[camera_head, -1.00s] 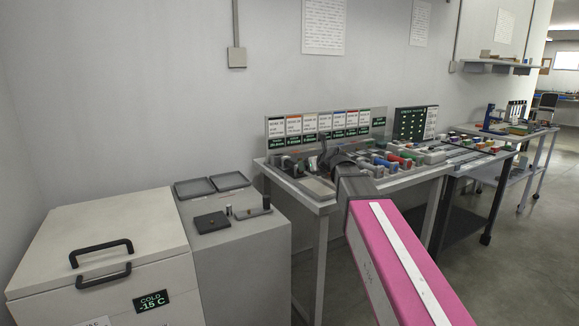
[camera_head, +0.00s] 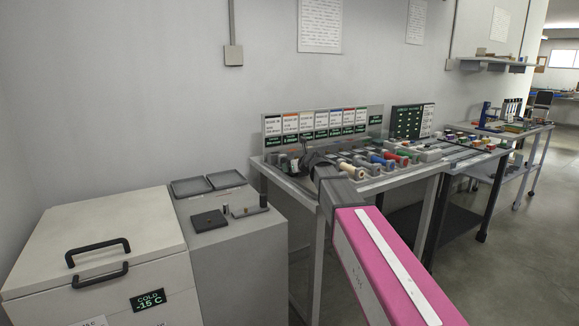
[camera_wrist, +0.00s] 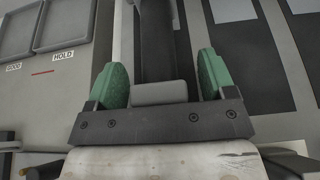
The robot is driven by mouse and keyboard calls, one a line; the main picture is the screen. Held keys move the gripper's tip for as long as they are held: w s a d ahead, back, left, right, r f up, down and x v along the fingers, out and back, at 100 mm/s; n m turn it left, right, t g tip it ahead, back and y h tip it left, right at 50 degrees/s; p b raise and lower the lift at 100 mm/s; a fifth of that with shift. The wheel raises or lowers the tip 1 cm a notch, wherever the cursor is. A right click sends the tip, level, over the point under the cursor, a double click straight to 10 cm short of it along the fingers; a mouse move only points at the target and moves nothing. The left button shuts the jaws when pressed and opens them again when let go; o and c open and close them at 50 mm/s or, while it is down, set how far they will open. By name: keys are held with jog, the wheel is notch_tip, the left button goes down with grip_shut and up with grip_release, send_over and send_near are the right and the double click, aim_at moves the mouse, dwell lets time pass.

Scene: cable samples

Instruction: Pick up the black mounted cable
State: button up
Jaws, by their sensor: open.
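My gripper (camera_wrist: 155,84) is open, its two green fingertips apart in the wrist view. A long black piece (camera_wrist: 155,42), which looks like the black mounted cable, runs up the picture between the fingertips. A grey block (camera_wrist: 160,92) sits at its lower end, also between the fingers. I cannot tell whether either finger touches them. In the head view my gripper (camera_head: 314,163) is a dark shape over the left part of the sample table (camera_head: 377,184). The black cable cannot be made out there, as my wrist hides that spot.
Several coloured cable samples (camera_head: 377,160) stand right of my gripper. A label board (camera_head: 322,122) rises behind them. Two shallow trays, one marked HOLD (camera_wrist: 66,25), show left in the wrist view. A grey cabinet (camera_head: 240,250) and a cold box (camera_head: 110,240) stand left of the table.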

jog(key=c, duration=1.1)
jog(key=shift+c, duration=0.4)
jog(key=shift+r, duration=0.1)
